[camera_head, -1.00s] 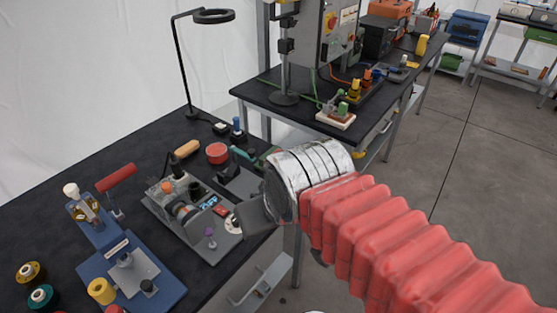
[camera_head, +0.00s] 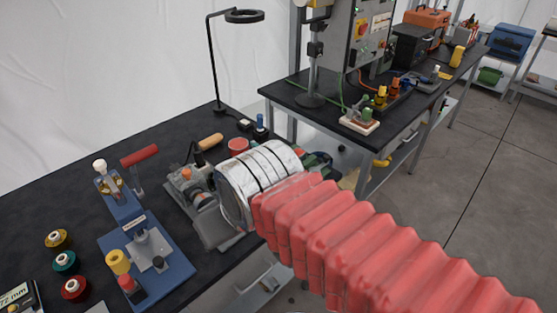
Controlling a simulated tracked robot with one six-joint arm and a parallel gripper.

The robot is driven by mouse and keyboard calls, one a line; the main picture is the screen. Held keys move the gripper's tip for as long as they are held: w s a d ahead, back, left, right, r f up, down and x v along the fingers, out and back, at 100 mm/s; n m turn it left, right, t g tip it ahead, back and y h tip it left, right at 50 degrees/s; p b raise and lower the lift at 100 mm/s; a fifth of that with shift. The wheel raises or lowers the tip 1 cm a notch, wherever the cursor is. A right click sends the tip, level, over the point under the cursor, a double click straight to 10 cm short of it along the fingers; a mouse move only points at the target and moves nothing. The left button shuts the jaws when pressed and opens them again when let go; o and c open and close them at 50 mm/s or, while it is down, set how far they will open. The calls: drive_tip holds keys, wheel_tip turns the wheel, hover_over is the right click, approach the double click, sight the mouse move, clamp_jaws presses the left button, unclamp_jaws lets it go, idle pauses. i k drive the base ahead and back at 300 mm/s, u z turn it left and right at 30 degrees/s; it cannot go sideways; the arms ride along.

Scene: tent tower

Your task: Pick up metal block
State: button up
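My arm's red bellows and silver wrist reach in from the lower right. My gripper (camera_head: 213,232) shows only as a dark grey part at the front left of the wrist, low over the black bench (camera_head: 60,195). Its fingertips are not clear, and I cannot tell if it is open or holds anything. The wrist hides much of a grey fixture (camera_head: 187,183) with small parts on it. I cannot single out a metal block; it may be hidden behind the wrist.
A blue press (camera_head: 170,268) with a red handle (camera_head: 140,155) stands left of my gripper. Several coloured spools (camera_head: 66,262) lie at the front left. A black lamp stand (camera_head: 213,70) rises at the back. A second bench (camera_head: 300,90) carries a machine and small parts.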

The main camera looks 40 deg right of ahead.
sight(301, 152)
drive_tip(key=u, duration=1.2)
drive_tip(key=k, duration=1.15)
drive_tip(key=z, duration=0.65)
drive_tip(key=i, duration=1)
drive_tip(key=z, duration=0.05)
